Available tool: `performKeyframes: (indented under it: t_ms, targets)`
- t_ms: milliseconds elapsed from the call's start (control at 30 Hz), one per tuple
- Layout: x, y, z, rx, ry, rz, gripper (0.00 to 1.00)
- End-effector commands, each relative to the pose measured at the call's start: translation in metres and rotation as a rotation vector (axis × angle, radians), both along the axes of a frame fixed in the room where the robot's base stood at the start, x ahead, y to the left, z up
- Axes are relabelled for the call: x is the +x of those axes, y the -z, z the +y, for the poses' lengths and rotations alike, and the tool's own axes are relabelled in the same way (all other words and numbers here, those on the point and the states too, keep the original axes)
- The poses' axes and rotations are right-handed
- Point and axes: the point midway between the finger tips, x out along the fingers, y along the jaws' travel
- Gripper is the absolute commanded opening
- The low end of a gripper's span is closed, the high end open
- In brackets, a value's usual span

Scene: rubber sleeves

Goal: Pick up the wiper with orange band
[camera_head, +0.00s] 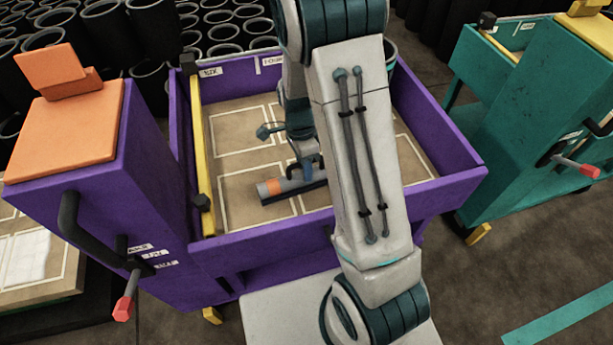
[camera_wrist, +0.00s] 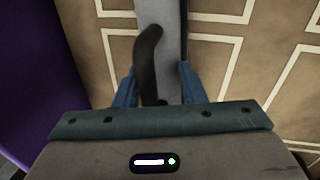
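The wiper with the orange band (camera_head: 274,187) lies in the purple-walled cart's tray, a grey bar with a dark lower edge. Part of it is hidden behind my arm in the head view. My gripper (camera_head: 305,168) is low over the wiper, right of its orange band. In the wrist view, my two blue fingers (camera_wrist: 158,92) stand on either side of the wiper's grey bar (camera_wrist: 172,55) and its black curved handle (camera_wrist: 149,60). The fingers are apart with the wiper between them. I cannot tell whether they press on it.
The purple cart (camera_head: 270,245) has raised walls around a brown floor with white outlined rectangles. A yellow bar (camera_head: 200,150) runs along its left side. A teal cart (camera_head: 520,130) stands at right. Black tubes (camera_head: 150,80) fill the back.

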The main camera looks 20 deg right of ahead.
Motion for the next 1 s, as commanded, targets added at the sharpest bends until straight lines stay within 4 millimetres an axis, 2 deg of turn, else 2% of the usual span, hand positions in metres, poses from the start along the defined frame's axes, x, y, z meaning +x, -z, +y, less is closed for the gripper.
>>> performKeyframes:
  t_ms: [267,367,700,833,1000]
  targets:
    - [0.0,-0.004,0.0,0.0,0.0,-0.002,0.05]
    - [0.001,-0.017,0.0,0.0,0.0,-0.004,0.05]
    - [0.001,-0.084,0.0,0.001,0.0,-0.004,0.05]
    - [0.001,-0.097,0.0,0.001,0.0,-0.002,0.05]
    - [0.0,-0.101,0.0,0.001,0.0,0.0,0.05]
